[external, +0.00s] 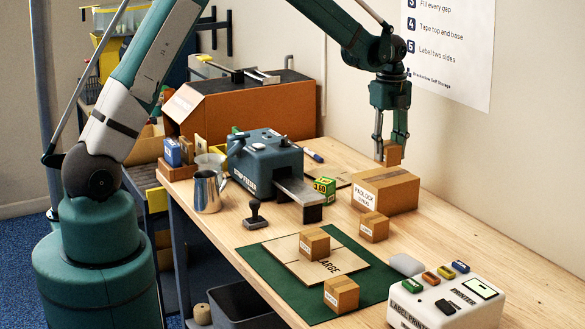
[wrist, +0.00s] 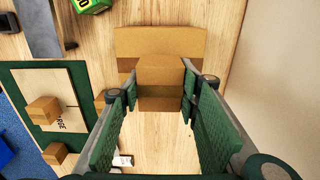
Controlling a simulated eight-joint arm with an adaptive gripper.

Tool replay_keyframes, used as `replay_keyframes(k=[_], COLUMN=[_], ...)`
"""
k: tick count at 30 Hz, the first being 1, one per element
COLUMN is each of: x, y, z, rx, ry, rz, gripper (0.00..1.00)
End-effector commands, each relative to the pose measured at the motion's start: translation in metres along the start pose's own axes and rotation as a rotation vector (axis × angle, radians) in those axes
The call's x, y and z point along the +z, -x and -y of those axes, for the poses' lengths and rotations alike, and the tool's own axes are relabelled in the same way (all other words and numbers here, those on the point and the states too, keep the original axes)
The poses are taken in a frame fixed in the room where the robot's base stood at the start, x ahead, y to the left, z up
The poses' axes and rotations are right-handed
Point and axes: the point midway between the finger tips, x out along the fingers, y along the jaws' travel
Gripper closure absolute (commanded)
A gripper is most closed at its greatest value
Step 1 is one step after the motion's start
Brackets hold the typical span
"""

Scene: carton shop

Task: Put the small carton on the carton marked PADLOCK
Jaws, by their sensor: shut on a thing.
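My gripper (external: 393,143) is shut on a small brown carton (external: 394,155), which also shows between the fingers in the wrist view (wrist: 160,72). The larger carton marked PADLOCK (external: 398,193) stands on the bench below it. In the wrist view, the PADLOCK carton (wrist: 130,42) shows behind the held carton and partly hidden by it. The held carton is over the PADLOCK carton's top; I cannot tell whether they touch. Three other small cartons are on the bench: one in front of PADLOCK (external: 374,227), one on the flat board (external: 314,243), one at the mat's edge (external: 341,294).
A green mat (external: 262,262) bears a flat board marked LARGE. A white label printer (external: 450,300) stands at the front right. A blue-grey tape machine (external: 265,160), a metal jug (external: 207,192) and a stamp (external: 255,215) stand left of PADLOCK. The wall is close behind.

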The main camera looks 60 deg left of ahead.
Motion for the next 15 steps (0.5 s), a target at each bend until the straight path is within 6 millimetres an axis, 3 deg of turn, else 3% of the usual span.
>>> replay_keyframes(k=[8,15], x=[0.0,0.0], y=[-0.002,-0.025], z=[0.0,0.0], rx=[0.0,0.0], ry=[0.0,0.0], rz=[0.0,0.0], gripper=[0.79,0.79])
